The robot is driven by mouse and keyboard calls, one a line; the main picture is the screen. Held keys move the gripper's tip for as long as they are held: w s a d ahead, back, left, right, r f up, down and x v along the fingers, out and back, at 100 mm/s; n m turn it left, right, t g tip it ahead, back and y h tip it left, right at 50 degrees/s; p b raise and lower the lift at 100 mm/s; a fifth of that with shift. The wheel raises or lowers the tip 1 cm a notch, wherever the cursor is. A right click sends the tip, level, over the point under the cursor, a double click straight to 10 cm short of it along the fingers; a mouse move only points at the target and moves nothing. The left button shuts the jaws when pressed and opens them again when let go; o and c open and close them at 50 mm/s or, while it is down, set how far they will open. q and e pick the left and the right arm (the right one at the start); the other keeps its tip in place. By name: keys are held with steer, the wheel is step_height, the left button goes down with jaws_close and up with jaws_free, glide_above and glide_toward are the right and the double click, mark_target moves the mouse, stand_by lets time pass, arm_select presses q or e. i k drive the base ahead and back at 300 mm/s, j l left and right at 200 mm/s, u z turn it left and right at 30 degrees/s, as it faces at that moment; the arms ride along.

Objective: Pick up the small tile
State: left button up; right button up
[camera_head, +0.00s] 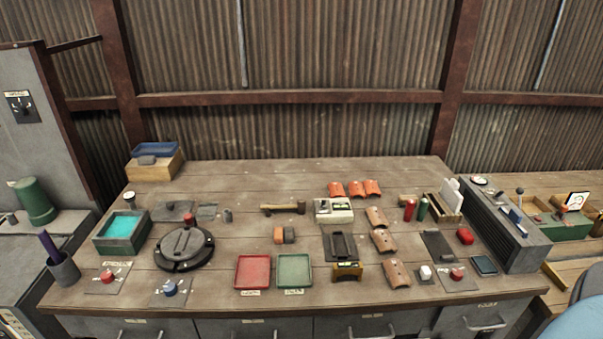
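Three small orange-red curved tiles stand in a row near the back of the bench: a left one (335,189), a middle one (356,188) and a right one (372,188). Three browner curved tiles lie in a column nearer the front: a back one (375,216), a middle one (383,240) and a front one (396,273). The front one looks largest, partly by being closer. Which tile is the task's small tile I cannot tell. Neither of my grippers is in view.
The wooden bench (330,175) is crowded. Left are a teal-filled tray (122,228) and a round black device (184,249). Front middle are red (253,271) and green (294,270) trays. A tall grey machine (505,225) borders the right. The back middle is clear.

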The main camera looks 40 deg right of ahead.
mark_target(397, 274)
steer(key=z, duration=1.85)
